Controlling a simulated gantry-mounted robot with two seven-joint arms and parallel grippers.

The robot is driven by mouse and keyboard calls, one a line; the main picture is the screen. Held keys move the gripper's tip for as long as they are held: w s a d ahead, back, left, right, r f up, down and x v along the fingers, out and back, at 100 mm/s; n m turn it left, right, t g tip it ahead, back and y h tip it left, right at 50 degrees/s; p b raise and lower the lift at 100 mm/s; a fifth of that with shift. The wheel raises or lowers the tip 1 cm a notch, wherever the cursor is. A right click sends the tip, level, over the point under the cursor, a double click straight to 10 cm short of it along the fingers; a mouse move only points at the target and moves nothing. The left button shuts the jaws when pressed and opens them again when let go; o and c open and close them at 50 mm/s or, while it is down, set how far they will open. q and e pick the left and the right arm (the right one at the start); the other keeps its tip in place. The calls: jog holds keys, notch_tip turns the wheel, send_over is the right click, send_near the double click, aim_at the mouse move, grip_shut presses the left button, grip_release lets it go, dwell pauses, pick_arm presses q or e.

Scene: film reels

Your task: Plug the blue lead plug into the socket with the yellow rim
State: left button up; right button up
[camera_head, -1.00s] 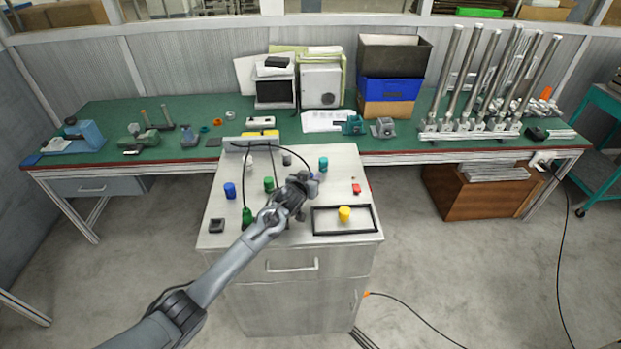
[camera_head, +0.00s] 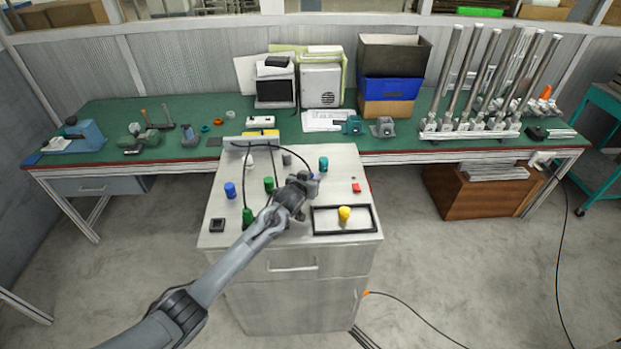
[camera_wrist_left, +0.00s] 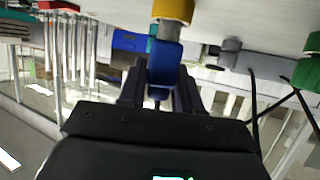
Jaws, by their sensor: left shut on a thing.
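My left gripper (camera_head: 303,186) hangs over the middle of the cabinet top, tilted downward. It is shut on the blue lead plug (camera_wrist_left: 165,65), which shows clearly between the fingers in the left wrist view. The plug's metal end (camera_wrist_left: 168,32) meets a yellow-rimmed piece (camera_wrist_left: 173,9) at the top edge of that view. They look in line and touching; I cannot tell how deep the metal end sits. In the head view my gripper hides this contact. My right gripper is out of view.
Blue (camera_head: 230,190), green (camera_head: 269,184) and teal (camera_head: 323,164) cylinders stand around my gripper. A black-rimmed tray (camera_head: 318,231) with a yellow piece (camera_head: 344,212) lies at front right. Thin black leads run from the back bar (camera_head: 250,142).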

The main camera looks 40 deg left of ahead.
pick_arm(q)
jog(key=shift+f, duration=0.5)
jog(key=o, duration=0.8)
jog(key=shift+c, duration=0.2)
jog(key=shift+r, duration=0.1)
jog(key=shift+s+d+r+p, duration=0.2)
jog(key=shift+s+r+p, duration=0.15)
jog(key=shift+s+p, duration=0.35)
jog(key=p+v, duration=0.4)
jog(key=p, duration=0.1)
jog(key=shift+r+p, duration=0.1)
jog(key=shift+p, duration=0.2)
jog(key=p+v, duration=0.5)
jog(key=shift+s+p, duration=0.2)
jog(key=shift+p, duration=0.2)
